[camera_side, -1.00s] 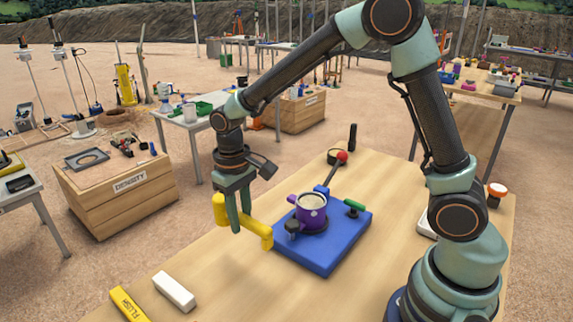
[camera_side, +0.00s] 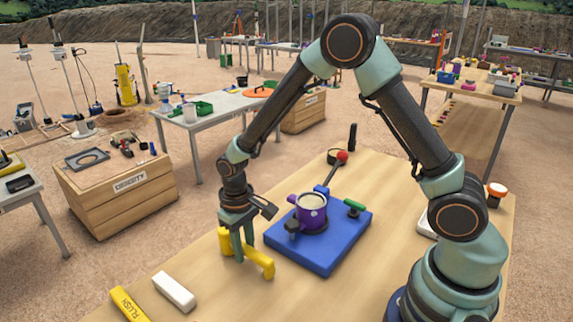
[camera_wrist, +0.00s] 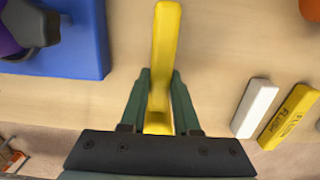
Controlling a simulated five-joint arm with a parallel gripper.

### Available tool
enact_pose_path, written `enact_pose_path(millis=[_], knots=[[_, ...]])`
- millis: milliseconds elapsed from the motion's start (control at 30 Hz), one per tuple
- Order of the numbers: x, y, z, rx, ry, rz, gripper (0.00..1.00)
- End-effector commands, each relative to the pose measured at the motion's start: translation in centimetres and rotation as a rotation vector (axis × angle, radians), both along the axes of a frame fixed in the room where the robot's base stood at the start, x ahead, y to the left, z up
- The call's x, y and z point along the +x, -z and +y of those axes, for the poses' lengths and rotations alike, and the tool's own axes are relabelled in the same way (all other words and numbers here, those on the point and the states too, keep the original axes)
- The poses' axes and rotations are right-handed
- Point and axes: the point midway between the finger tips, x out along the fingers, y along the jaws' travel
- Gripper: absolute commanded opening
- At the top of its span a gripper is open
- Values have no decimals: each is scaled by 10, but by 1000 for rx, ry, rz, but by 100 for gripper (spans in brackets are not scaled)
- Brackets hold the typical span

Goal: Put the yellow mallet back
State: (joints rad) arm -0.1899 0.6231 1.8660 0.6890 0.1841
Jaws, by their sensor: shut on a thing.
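The yellow mallet (camera_side: 257,262) is between the fingers of my gripper (camera_side: 239,258) in the side view, low over the wooden table left of the blue base plate. My gripper is shut on it. In the wrist view the yellow mallet (camera_wrist: 166,45) points away between the two green fingers of my gripper (camera_wrist: 159,85). Part of the mallet behind the fingers is hidden. I cannot tell whether the mallet touches the table.
A blue base plate (camera_side: 330,258) with a purple mould (camera_side: 311,212) stands right of the mallet. A white block (camera_side: 174,291) and a yellow bar marked FLUSH (camera_side: 128,305) lie at the front left.

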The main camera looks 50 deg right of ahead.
Motion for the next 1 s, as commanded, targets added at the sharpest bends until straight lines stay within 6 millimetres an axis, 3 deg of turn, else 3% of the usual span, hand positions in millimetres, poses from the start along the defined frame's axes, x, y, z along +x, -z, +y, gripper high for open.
enact_pose_path(millis=[867, 900, 1000], knots=[[1, 6, 0, 0, 0, -1, 0], [1, 6, 0, 0, 0, -1, 34], [1, 6, 0, 0, 0, -1, 37]])
